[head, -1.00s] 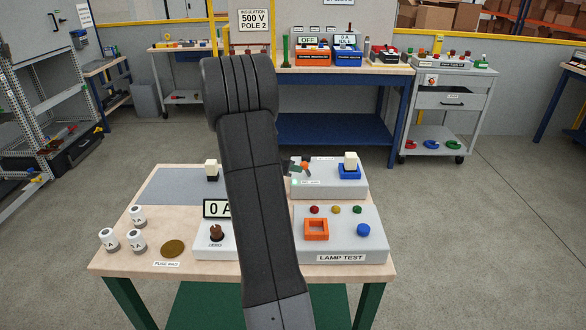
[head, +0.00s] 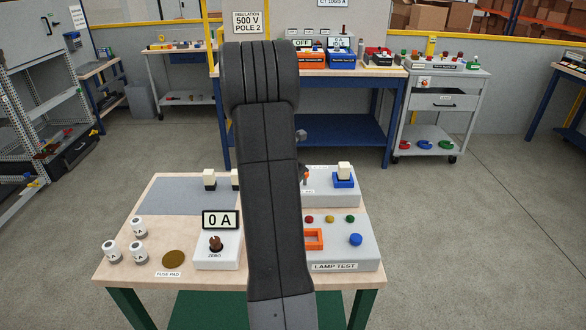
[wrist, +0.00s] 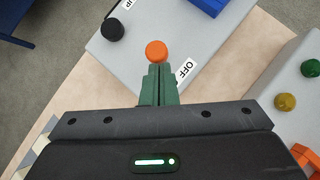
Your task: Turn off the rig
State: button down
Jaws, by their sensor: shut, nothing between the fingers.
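In the wrist view my gripper (wrist: 158,72) has its green fingers closed together, with nothing between them. Its tips are right beside a round orange knob (wrist: 156,50); I cannot tell whether they touch it. An OFF label (wrist: 186,72) lies just right of the fingers on the grey panel (wrist: 205,45). A black round knob (wrist: 112,29) is farther up and left, beside a partly cut label ending in P. In the head view my arm hides the gripper and much of the grey box (head: 325,203); a bit of the orange knob (head: 305,176) shows at the arm's edge.
The bench also holds a 0 A meter (head: 220,219) with a ZERO knob, several white fuses, a brass fuse pad (head: 173,259), a LAMP TEST box (head: 345,254) and a white block on a blue base (head: 343,175). A blue workbench (head: 345,133) and a grey cart stand behind.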

jog(key=shift+d+r+y+p, duration=0.4)
jog(key=shift+r+p, duration=0.05)
jog(key=shift+d+f+m+y, duration=0.2)
jog(key=shift+m+y, duration=0.1)
jog(key=shift+y, duration=0.1)
jog(key=shift+a+f, duration=0.1)
jog(key=shift+f, duration=0.05)
jog(key=shift+r+p, duration=0.7)
jog(key=shift+r, duration=0.15)
jog(key=shift+a, duration=0.1)
jog(key=shift+s+a, duration=0.15)
jog(key=shift+a, duration=0.05)
jog(key=s+v, duration=0.1)
jog(key=v, duration=1.1)
jog(key=shift+s+d+p, duration=0.2)
jog(key=shift+s+p, duration=0.05)
jog(key=shift+p, duration=0.2)
